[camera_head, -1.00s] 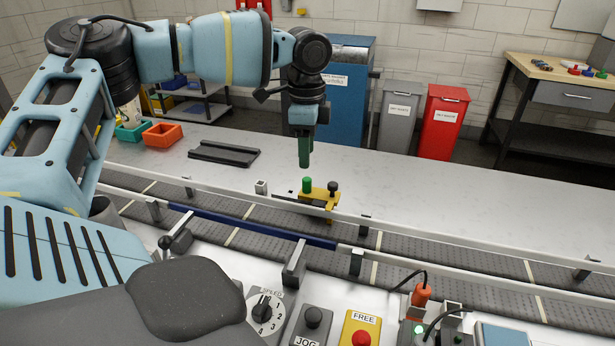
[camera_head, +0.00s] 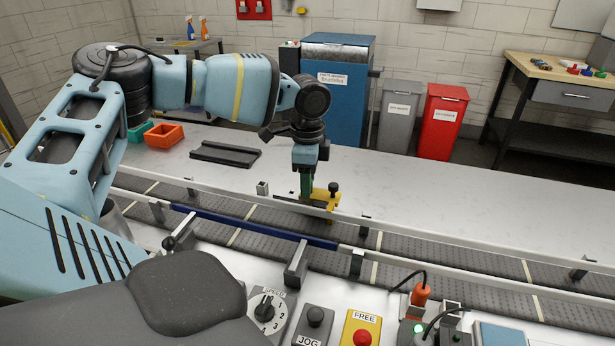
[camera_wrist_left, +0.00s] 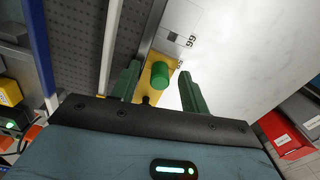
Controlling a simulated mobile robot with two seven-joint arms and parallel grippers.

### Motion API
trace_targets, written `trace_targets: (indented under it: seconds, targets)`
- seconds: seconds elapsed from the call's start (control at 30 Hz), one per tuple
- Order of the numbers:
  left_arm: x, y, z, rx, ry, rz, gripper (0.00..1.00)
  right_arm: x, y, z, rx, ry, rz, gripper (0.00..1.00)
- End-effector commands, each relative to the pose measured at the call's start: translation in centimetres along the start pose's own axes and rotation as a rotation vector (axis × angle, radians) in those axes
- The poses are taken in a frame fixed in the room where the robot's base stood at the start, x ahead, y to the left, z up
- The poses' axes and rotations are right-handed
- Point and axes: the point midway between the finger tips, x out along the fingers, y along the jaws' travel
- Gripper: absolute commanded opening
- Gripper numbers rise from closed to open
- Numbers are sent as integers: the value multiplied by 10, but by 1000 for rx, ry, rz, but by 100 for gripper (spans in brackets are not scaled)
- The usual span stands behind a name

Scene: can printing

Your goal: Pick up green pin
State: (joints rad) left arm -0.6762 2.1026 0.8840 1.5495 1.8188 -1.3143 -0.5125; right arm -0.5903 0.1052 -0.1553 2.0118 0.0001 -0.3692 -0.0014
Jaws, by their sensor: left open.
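The green pin (camera_wrist_left: 160,76) stands on a yellow block (camera_wrist_left: 154,85) and shows between my fingers in the left wrist view. In the head view the yellow block (camera_head: 326,199) sits at the conveyor's far rail, and my fingers hide the pin. My left gripper (camera_head: 306,186) points down over the pin. Its two green fingers are open on either side of the pin in the left wrist view (camera_wrist_left: 159,72), with gaps showing. My right gripper is not in view.
A dark knob (camera_head: 333,187) stands on the yellow block beside my gripper. The conveyor rail (camera_head: 420,231) runs just in front. Orange (camera_head: 164,135) and green (camera_head: 137,132) bins and a black tray (camera_head: 226,154) lie to the left. The white table to the right is clear.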

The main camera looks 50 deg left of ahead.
Motion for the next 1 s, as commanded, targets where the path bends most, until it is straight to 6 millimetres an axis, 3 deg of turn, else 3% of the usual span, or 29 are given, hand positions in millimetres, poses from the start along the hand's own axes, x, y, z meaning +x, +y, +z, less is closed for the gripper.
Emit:
trace_targets:
  seconds: [0.17,0.5,0.77,1.0]
  targets:
    - [0,0,0,0,0,0,43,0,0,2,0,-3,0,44]
    - [0,0,0,0,0,0,0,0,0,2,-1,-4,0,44]
    - [-2,0,0,0,0,-1,0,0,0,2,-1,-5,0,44]
    - [-34,-1,-1,0,3,-4,0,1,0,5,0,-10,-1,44]
